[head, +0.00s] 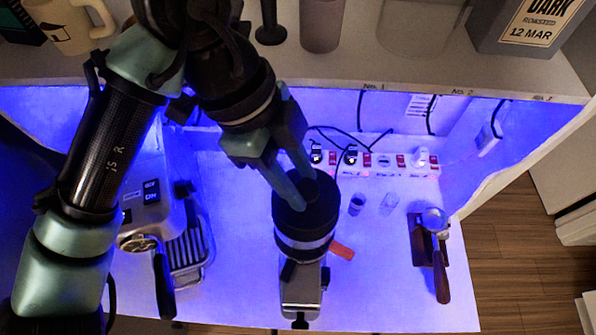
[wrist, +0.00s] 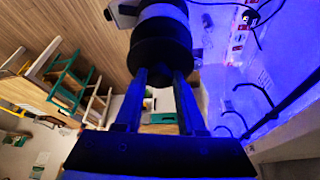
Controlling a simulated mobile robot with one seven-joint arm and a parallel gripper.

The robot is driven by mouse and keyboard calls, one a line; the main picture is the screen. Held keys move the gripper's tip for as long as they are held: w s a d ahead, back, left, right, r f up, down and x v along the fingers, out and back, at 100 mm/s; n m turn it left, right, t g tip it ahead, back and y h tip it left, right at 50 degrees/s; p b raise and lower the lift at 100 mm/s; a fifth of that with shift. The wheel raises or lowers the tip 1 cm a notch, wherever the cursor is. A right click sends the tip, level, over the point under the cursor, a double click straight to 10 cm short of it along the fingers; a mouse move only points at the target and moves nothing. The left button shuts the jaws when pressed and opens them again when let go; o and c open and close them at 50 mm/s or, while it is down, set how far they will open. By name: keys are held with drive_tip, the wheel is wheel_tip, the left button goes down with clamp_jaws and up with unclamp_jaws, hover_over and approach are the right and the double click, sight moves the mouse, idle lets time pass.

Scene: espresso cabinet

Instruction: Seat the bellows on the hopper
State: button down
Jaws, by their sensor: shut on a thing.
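The black bellows (head: 306,212) is a round, dark piece over the upright grinder (head: 302,288). My gripper (head: 303,188) comes down from the upper left and is shut on the top of the bellows. In the wrist view, my gripper (wrist: 160,84) has its fingers on the narrow end of the ribbed bellows (wrist: 160,55). A pale ring shows beyond the bellows. The hopper is hidden or merges with the dark bellows, so I cannot tell whether the two touch or stand apart.
An espresso machine (head: 165,225) stands to the left. A portafilter (head: 437,255) rests on a stand to the right. A power strip (head: 385,162) with cables runs along the back. A shelf (head: 400,75) with containers overhangs the back.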

drive_tip(key=shift+c, duration=2.1)
unclamp_jaws()
drive_tip(key=shift+o, duration=0.3)
drive_tip(key=o, duration=0.4)
drive_tip(key=shift+c, duration=0.2)
drive_tip(key=shift+r+p, duration=3.25)
drive_tip(key=shift+r, duration=0.3)
drive_tip(key=shift+f, duration=0.1)
